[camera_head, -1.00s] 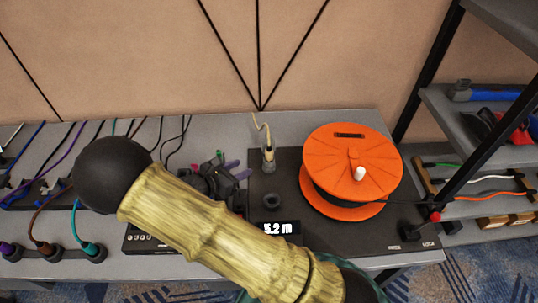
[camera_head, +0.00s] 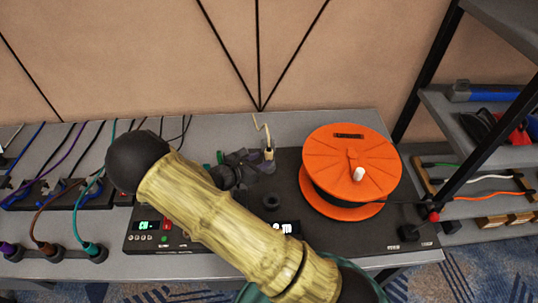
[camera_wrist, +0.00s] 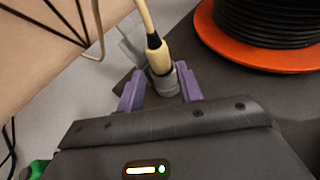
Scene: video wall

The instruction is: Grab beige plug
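The beige plug (camera_head: 268,153) stands upright on the dark board on the table, with its beige cable rising from it. In the wrist view the beige plug (camera_wrist: 157,55) has a beige upper part with a dark band and a grey lower end. My gripper (camera_wrist: 160,88) has its two purple fingers apart, one on each side of the grey lower end. The fingers look close to it; firm contact cannot be made out. In the head view my gripper (camera_head: 256,160) is beside the plug, partly hidden by my arm.
An orange cable reel (camera_head: 350,165) stands close to the right of the plug. A dark round socket (camera_head: 271,201) is in front. Other coloured cables and plugs (camera_head: 92,248) line the left. A shelf rack (camera_head: 470,140) stands at the right.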

